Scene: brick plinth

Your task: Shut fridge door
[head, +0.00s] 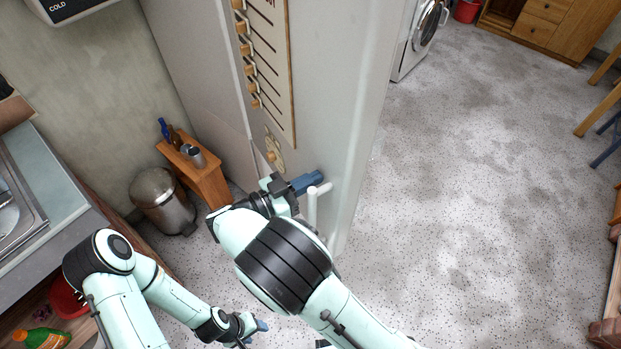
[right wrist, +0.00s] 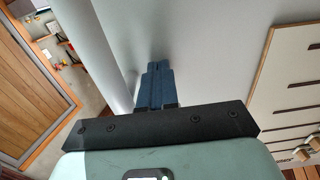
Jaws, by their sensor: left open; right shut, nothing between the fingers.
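The fridge (head: 330,90) is a tall, pale grey block in the upper middle of the head view. A wooden board with pegs hangs on its face. A white bar handle (head: 312,208) stands out low on this face. My right gripper (head: 308,182) has blue fingers, shut and empty, beside the handle and close to the pale face. In the right wrist view the shut fingers (right wrist: 153,85) point at that face, with the handle to their left; contact is unclear. I cannot tell how far the door stands open. My left gripper (head: 256,328) is open, low over the floor.
A small wooden stool (head: 205,180) with bottles and a cup stands left of the fridge, beside a metal bin (head: 163,200). A counter with a sink (head: 60,205) fills the left side. A washing machine (head: 420,35) stands behind. The speckled floor (head: 470,190) at right is clear.

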